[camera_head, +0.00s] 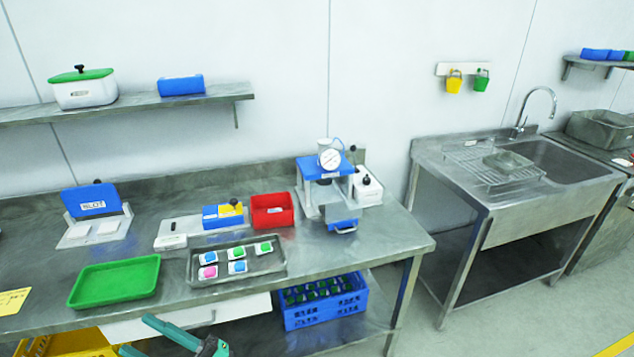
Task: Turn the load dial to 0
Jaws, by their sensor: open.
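A round white dial (330,159) with dark markings sits at the top front of a blue and white bench machine (325,190). It may be the load dial; its marks and setting are too small to read. A clear cylinder stands just behind the dial. My gripper (135,334) is at the bottom edge of the head view, teal-green, open and with nothing seen between its fingers. It is low in front of the bench, well to the left of the machine and apart from it.
The steel bench (400,243) holds a green tray (115,281), a steel tray (194,272) of small packets, a red bin (272,210) and a blue-topped device (222,216). A blue crate (325,312) is below. The bench's right front is clear. A sink (560,160) stands right.

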